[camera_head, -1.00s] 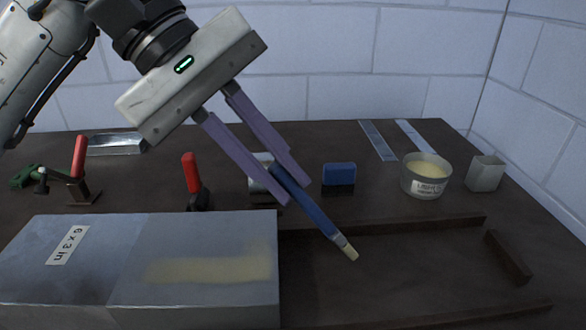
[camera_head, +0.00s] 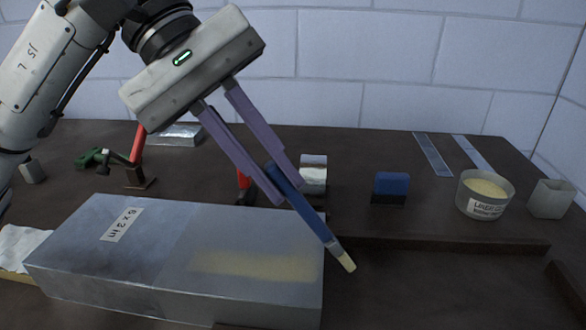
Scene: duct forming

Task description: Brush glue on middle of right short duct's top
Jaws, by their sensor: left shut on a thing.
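The metal duct (camera_head: 160,265) lies on the table at the lower left, with a "6 x 3 in" label (camera_head: 121,225) on its left part. A yellowish glue smear (camera_head: 255,268) shows on the top of its right part. My left gripper (camera_head: 287,193) is shut on the blue brush (camera_head: 303,212). The brush slants down to the right, and its pale tip (camera_head: 346,262) is just beyond the duct's right end, apart from the smear. A tub of glue (camera_head: 485,195) with a label stands at the right. My right gripper is not in view.
A wooden strip (camera_head: 450,243) runs along the table right of the duct. A white cloth (camera_head: 17,246) lies at left.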

